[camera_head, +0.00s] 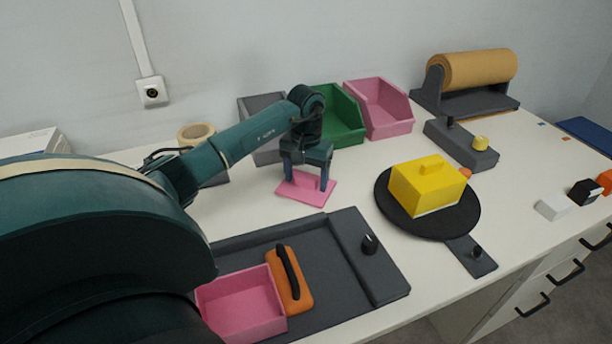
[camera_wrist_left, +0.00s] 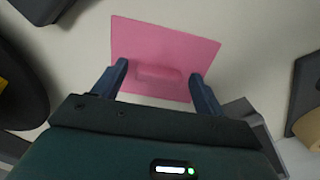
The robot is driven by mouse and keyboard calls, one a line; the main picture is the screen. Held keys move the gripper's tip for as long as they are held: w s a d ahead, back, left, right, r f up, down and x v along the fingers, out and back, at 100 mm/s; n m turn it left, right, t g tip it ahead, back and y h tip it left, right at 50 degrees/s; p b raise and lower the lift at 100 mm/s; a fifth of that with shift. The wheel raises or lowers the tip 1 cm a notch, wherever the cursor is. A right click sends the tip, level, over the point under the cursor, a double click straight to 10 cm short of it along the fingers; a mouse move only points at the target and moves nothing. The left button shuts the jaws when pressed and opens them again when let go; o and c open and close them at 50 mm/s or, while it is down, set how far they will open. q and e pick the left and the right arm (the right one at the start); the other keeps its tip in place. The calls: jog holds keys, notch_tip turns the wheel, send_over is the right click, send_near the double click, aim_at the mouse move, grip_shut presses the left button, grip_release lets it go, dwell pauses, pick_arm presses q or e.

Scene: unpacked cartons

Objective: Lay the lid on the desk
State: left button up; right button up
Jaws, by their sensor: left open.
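The lid is a flat pink plate (camera_head: 303,193) with a raised bar handle, lying on the white desk (camera_head: 350,188) behind the dark grey tray. It also shows in the left wrist view (camera_wrist_left: 165,45), with its handle between my fingers. My left gripper (camera_head: 308,187) is above the lid, pointing down. Its two fingers stand open on either side of the handle, apart from it. An open pink box (camera_head: 243,308) stands at the front in the tray, beside an orange block with a black handle (camera_head: 290,280). My right gripper is not in view.
A dark grey tray (camera_head: 385,290) with a knob lies in front. A yellow box (camera_head: 425,187) sits on a round black plate (camera_head: 462,222) to the right. Grey, green (camera_head: 342,118) and pink bins (camera_head: 378,108) stand behind my gripper. Bare desk lies between lid and plate.

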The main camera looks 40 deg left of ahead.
aim_at(306, 178)
pick_arm(q)
notch_tip(306, 178, up, 12)
jog(key=shift+r, duration=0.2)
dwell(0.4)
jog(key=shift+f, duration=0.1)
dwell(0.4)
